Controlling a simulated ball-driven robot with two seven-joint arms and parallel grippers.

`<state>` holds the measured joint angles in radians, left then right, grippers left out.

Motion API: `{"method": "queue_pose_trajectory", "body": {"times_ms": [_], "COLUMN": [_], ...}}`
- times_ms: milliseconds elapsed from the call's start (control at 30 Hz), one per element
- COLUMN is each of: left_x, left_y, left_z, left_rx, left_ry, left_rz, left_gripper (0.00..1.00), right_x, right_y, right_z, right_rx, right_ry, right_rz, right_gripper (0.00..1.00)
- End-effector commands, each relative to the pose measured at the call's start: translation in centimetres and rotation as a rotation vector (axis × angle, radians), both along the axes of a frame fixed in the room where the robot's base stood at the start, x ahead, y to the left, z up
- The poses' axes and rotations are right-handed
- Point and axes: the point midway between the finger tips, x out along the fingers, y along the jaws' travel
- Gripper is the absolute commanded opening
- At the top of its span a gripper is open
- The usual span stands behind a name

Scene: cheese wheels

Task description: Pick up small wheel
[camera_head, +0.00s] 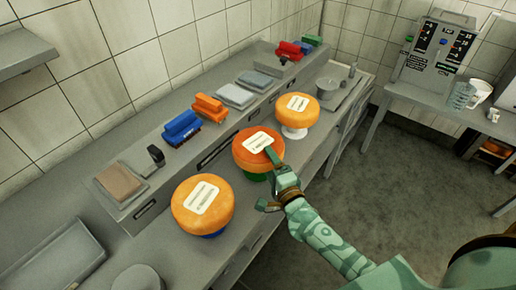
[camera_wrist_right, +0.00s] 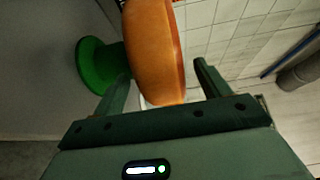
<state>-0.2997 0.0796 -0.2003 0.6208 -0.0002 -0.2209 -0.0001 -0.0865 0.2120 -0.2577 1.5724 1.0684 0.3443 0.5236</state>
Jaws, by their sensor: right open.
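Three orange cheese wheels with white labels stand on round stands along the grey counter. The near-left wheel (camera_head: 190,222) is on a blue stand, the middle, redder wheel (camera_head: 244,158) on a green stand (camera_head: 254,176), and the far wheel (camera_head: 297,119) on a white stand. My right gripper (camera_head: 268,181) is open at the middle wheel's front right side, one finger overlapping the wheel. In the right wrist view this wheel (camera_wrist_right: 150,45) reaches between the spread fingers, above the green stand (camera_wrist_right: 92,68); contact is unclear. My left gripper is not in view.
A raised ledge behind the wheels holds a blue brush (camera_head: 182,127), an orange brush (camera_head: 209,108), grey pads (camera_head: 236,96) and a brown pad (camera_head: 119,182). The floor (camera_head: 400,190) at right is open.

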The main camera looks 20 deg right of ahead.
Motion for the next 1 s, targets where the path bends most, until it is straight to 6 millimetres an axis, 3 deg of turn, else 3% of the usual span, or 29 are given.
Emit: {"method": "queue_pose_trajectory", "body": {"times_ms": [167, 400, 433, 767, 1000], "left_x": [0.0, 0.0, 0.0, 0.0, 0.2], "left_y": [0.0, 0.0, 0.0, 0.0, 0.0], "left_z": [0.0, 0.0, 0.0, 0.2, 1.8], "left_rx": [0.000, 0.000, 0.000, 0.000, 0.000], "left_ry": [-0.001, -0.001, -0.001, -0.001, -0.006], "left_rz": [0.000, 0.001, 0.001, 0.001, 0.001], "left_gripper": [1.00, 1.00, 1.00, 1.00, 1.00], "right_x": [0.0, -0.1, -0.1, 0.0, 0.0], "right_y": [0.0, 0.0, 0.0, 0.0, 0.0], "right_z": [0.0, 0.0, 0.0, 0.6, 3.0], "right_rx": [0.000, 0.000, 0.000, 0.002, 0.004], "right_ry": [0.000, 0.000, 0.000, -0.006, -0.008], "right_rz": [0.000, 0.000, 0.000, -0.002, -0.003], "right_gripper": [0.73, 0.06, 0.00, 0.00, 0.00]}}
